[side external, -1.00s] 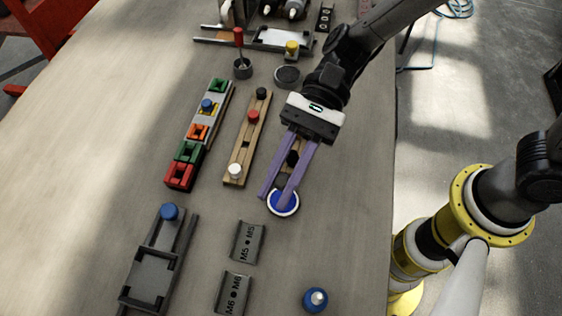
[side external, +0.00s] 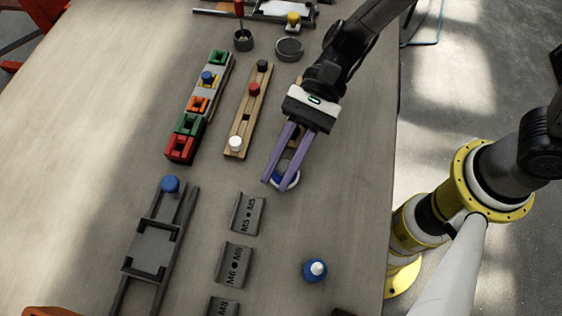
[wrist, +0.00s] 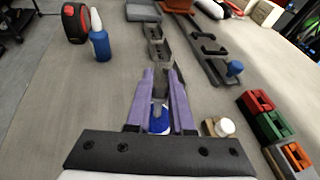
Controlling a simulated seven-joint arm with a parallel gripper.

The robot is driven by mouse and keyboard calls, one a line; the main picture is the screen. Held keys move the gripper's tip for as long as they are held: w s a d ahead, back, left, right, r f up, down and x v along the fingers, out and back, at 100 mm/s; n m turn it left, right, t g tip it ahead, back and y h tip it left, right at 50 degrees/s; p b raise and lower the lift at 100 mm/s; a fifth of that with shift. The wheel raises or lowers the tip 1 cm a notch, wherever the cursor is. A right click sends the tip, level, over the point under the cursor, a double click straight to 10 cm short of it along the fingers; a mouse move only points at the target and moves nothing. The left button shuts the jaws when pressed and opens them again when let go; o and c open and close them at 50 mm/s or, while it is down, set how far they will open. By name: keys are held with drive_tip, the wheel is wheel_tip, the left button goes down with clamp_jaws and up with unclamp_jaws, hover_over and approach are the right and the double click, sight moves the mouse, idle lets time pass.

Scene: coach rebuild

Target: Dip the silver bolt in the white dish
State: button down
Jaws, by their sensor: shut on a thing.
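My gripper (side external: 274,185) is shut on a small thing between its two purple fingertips. I take it to be the silver bolt, but the fingers mostly hide it and its shape is unclear. The white dish (side external: 297,181) holds blue and stands on the table under the fingertips, partly covered by them. In the wrist view my gripper (wrist: 160,74) points away from the camera. The blue of the white dish (wrist: 160,122) shows between the fingers there. I cannot tell whether the held thing touches the blue.
A wooden rack (side external: 248,108) with coloured knobs and a row of coloured blocks (side external: 201,104) lie left of my gripper. Grey trays M5 (side external: 247,213) and M6 (side external: 234,264), and a blue bottle (side external: 314,270), lie nearer the camera. Bare table surrounds the bottle.

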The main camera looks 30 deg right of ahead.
sight(279, 167)
drive_tip(key=shift+d+f, duration=0.1)
drive_tip(key=shift+f, duration=0.6)
idle(1.9)
drive_tip(key=shift+r, duration=3.75)
drive_tip(key=shift+w, duration=0.15)
